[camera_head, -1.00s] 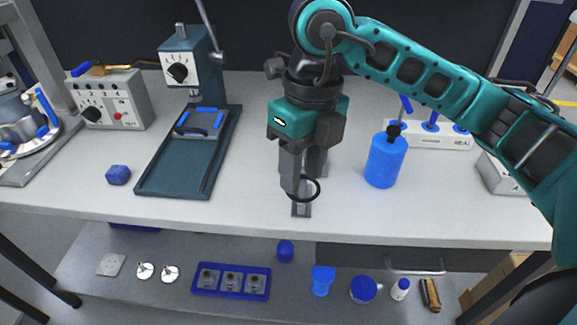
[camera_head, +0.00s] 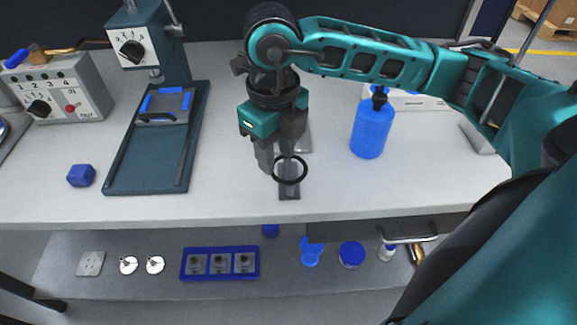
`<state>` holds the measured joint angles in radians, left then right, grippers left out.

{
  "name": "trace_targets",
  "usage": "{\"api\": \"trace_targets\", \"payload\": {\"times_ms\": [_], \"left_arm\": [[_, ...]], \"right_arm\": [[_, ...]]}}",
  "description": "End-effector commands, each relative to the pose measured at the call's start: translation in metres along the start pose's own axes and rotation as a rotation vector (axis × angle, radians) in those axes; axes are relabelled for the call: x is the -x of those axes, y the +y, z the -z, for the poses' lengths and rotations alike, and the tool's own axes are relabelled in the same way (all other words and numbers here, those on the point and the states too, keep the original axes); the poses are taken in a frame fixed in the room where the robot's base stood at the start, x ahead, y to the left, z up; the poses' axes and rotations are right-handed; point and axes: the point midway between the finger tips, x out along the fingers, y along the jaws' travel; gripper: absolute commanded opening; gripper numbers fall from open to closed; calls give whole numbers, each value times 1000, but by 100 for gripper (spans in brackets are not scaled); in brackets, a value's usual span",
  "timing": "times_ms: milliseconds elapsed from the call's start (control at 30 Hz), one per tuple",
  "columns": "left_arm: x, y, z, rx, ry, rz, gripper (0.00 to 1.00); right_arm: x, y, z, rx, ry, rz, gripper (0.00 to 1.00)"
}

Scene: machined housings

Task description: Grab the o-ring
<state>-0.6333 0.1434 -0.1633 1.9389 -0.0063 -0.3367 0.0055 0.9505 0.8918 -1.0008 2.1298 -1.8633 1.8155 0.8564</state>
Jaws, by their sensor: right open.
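The o-ring (camera_head: 305,176) is a thin black ring at the upper part of a small grey stand (camera_head: 289,191) near the table's front edge. My right gripper (camera_head: 276,157) is open and pointing down, just left of and above the ring's middle. Its fingertips overlap the ring's left and upper side in the picture. I cannot tell whether they touch it. Nothing shows between the fingers. My left gripper is not in view.
A blue bottle (camera_head: 372,132) stands to the right. A dark green press (camera_head: 150,150) and a blue hexagonal block (camera_head: 81,175) are to the left. A shelf below holds a blue tray (camera_head: 220,277). The table between the stand and the bottle is clear.

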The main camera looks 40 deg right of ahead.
Motion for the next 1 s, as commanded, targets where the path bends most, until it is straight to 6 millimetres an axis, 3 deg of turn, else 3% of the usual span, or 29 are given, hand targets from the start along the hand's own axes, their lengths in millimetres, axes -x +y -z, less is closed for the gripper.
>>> {"api": "trace_targets", "payload": {"times_ms": [300, 900, 1000], "left_arm": [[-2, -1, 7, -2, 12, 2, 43], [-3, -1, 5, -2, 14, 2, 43], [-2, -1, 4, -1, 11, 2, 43]], "right_arm": [[-43, 0, 1, 0, 3, -1, 41], [-47, 0, 1, 0, 1, -1, 41], [-46, 0, 1, 0, 1, -1, 33]]}}
